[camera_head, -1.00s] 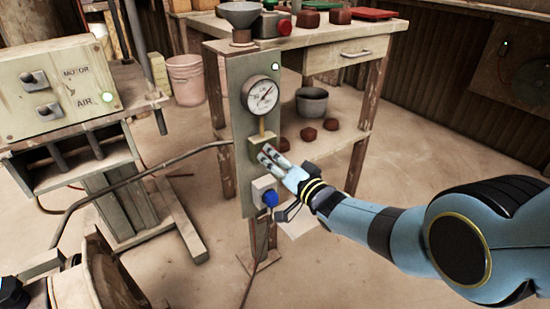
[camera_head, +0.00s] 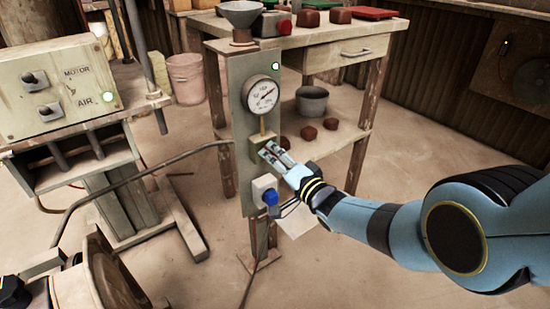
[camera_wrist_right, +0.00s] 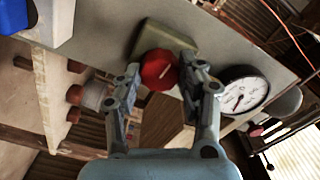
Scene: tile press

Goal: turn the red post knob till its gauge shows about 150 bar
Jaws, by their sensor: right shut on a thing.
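The red post knob (camera_wrist_right: 159,69) shows in the right wrist view, with a pale line on its face. My right gripper (camera_wrist_right: 160,78) is shut on it, one finger on each side. In the head view my right gripper (camera_head: 266,152) is at the post (camera_head: 238,175), below the gauge, and hides the knob. The round white gauge (camera_head: 262,95) faces the camera; its dark needle points to the upper right, but the numbers are too small to read. The gauge also shows in the right wrist view (camera_wrist_right: 241,93).
A blue knob (camera_head: 270,197) on a pale box sits on the post just below my right gripper. A table (camera_head: 300,42) with a drawer stands behind the post. At left is a control box (camera_head: 48,92) with MOTOR and AIR switches.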

